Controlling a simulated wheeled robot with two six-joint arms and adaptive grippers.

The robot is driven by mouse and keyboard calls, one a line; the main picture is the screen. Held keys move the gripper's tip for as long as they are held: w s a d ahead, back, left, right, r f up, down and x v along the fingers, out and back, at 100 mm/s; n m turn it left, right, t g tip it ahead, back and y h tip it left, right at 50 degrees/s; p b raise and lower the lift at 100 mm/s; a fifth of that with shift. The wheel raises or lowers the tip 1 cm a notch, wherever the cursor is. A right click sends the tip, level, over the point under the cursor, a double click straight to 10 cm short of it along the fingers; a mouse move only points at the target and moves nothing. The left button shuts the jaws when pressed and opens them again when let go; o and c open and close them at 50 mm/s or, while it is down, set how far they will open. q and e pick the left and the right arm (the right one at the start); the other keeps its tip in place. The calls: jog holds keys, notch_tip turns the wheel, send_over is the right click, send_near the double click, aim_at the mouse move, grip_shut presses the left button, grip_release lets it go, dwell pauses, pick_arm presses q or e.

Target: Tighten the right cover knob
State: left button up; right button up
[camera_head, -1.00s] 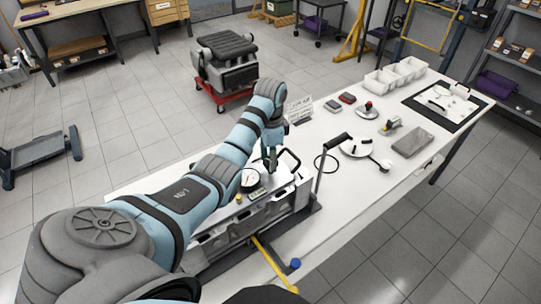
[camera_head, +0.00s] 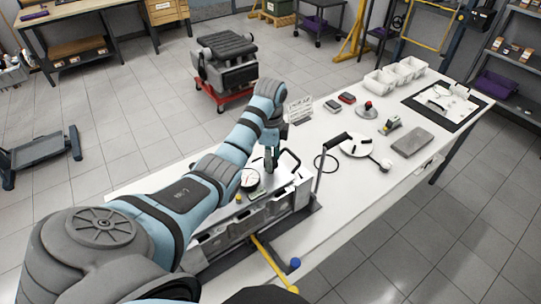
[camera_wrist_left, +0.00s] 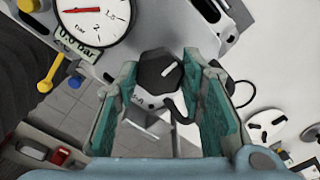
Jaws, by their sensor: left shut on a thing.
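The right cover knob (camera_wrist_left: 160,74) is a dark, faceted knob between the two teal-padded fingers of my left gripper (camera_wrist_left: 163,95) in the left wrist view. My left gripper (camera_head: 270,165) is shut on it, pointing down onto the engine block (camera_head: 262,217) on the bench. In the head view the knob is hidden by the gripper. A round gauge (camera_wrist_left: 92,14) with a red needle and a "0.0 bar" display (camera_wrist_left: 76,40) lies beside the knob; the gauge also shows in the head view (camera_head: 250,178). My right gripper is not in view.
A yellow handle (camera_head: 273,262) sticks out at the front. White bins (camera_head: 380,82) and a grey block (camera_head: 411,141) stand further back.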

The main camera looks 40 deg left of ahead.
pick_arm(q)
jog(key=o, duration=1.1)
jog(key=shift+o, duration=0.2)
